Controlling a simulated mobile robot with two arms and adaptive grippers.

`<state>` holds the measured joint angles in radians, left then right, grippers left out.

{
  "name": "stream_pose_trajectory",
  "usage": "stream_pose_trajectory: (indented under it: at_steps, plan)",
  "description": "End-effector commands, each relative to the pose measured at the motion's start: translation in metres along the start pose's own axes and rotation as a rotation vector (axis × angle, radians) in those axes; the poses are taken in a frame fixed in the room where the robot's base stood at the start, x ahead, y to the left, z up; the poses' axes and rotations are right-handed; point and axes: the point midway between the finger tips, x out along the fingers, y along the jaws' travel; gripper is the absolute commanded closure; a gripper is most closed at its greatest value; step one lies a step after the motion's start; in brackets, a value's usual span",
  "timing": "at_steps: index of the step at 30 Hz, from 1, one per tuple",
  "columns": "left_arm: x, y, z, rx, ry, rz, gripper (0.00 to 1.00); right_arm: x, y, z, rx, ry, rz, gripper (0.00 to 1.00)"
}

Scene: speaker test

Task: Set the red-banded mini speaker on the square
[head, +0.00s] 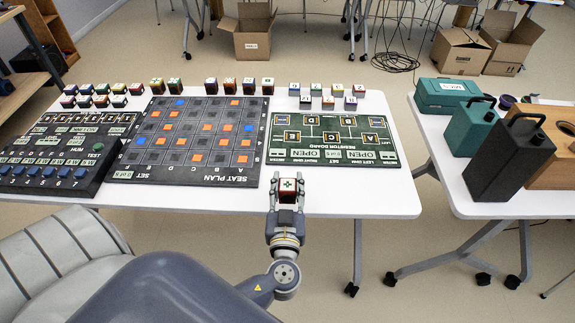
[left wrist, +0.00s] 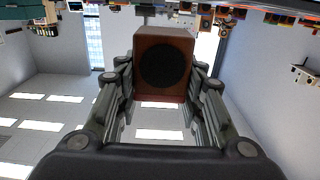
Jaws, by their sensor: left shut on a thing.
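My left gripper (head: 287,196) is shut on a small box-shaped mini speaker (head: 289,188), held just off the front edge of the white table. Its top is pale with a green mark, and its side looks dark red. In the left wrist view the speaker (left wrist: 164,62) is red-brown with a round dark cone, between the two fingers of the left gripper (left wrist: 163,88). A seat plan board (head: 196,174) with orange and blue squares lies mid-table. A green board (head: 335,157) with several lettered squares lies right of it. I cannot tell which square is meant. My right gripper is out of view.
Several similar small speakers (head: 239,86) stand in rows behind the boards. A black panel (head: 50,178) with blue buttons lies at the left. A second table (head: 465,190) at the right holds teal and black cases. The table's front right corner (head: 390,205) is bare.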

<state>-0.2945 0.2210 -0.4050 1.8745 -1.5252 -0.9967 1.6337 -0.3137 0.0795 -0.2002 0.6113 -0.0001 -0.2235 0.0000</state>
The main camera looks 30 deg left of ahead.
Motion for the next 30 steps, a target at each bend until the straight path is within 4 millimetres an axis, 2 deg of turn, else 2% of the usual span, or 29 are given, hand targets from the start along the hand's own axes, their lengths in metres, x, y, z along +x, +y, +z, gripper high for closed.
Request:
stream_pose_trajectory:
  at_steps: [1, 4, 6, 10, 14, 22, 30]
  plan:
    - [0.016, 0.002, -0.004, 0.001, 0.005, 0.001, 0.94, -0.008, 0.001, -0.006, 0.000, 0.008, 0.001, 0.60]
    - [0.041, 0.004, -0.001, 0.001, 0.003, 0.000, 0.94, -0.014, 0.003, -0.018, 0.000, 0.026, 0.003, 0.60]
    - [0.054, 0.005, 0.001, 0.002, 0.003, 0.000, 0.94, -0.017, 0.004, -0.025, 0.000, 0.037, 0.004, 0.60]
    - [0.069, 0.006, 0.005, 0.000, 0.001, 0.001, 0.94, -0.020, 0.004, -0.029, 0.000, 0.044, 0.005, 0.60]
    - [0.073, 0.006, 0.009, 0.001, -0.001, 0.001, 0.94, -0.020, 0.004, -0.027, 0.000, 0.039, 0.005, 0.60]
    - [0.073, 0.006, 0.037, 0.003, -0.001, 0.001, 0.94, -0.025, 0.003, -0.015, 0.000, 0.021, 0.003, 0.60]
    - [0.073, 0.006, 0.042, 0.000, 0.000, 0.001, 0.94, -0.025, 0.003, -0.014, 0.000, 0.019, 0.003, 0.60]
